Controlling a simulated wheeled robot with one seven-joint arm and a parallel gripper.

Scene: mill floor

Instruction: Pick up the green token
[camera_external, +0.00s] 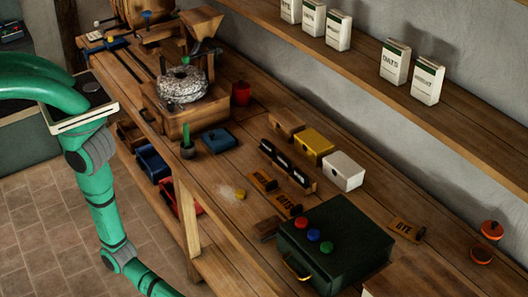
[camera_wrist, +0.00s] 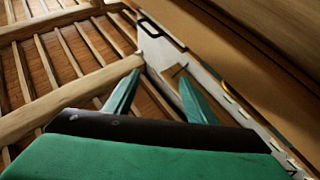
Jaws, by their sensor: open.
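The green token (camera_external: 326,247) is a small round piece on top of a dark green box (camera_external: 345,225) near the front of the bench. It sits at the end of a short row with a blue token (camera_external: 313,235) and a red token (camera_external: 301,222). I cannot make out the token in the wrist view. My gripper (camera_wrist: 160,77) shows in the wrist view with its two green fingers apart and nothing between them. In the external view my arm hangs left of the bench and runs out of the bottom edge, so the gripper is hidden there.
A brass handle (camera_external: 297,272) is on the box's front. A shelf with cartons (camera_external: 395,62) hangs above. Tiled floor is clear at lower left.

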